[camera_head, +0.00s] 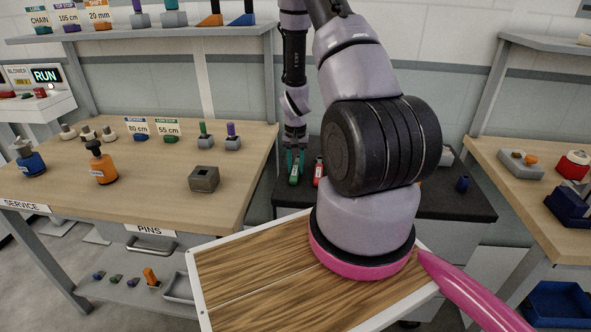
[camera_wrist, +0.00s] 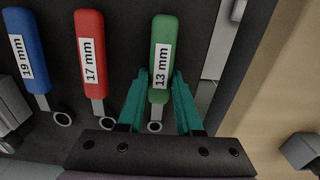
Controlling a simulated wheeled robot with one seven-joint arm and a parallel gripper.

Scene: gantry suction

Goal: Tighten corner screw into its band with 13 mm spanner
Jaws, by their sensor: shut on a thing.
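The 13 mm spanner has a green handle with a white label (camera_wrist: 162,70) and a metal ring end near my palm in the wrist view. My gripper (camera_wrist: 160,82) has teal fingers, one on each side of the lower green handle, shut on it. In the head view the green spanner (camera_head: 294,178) shows small at the dark bench, with my gripper (camera_head: 296,158) over it. It seems to lie at its place on the dark surface. The corner screw and its band cannot be made out in either view.
A red 17 mm spanner (camera_wrist: 90,55) and a blue 19 mm spanner (camera_wrist: 26,55) lie to the left on the dark bench (camera_head: 455,205). A wooden service table (camera_head: 100,205) stands left with bottles and a grey block (camera_head: 204,179). Another table (camera_head: 540,205) stands right.

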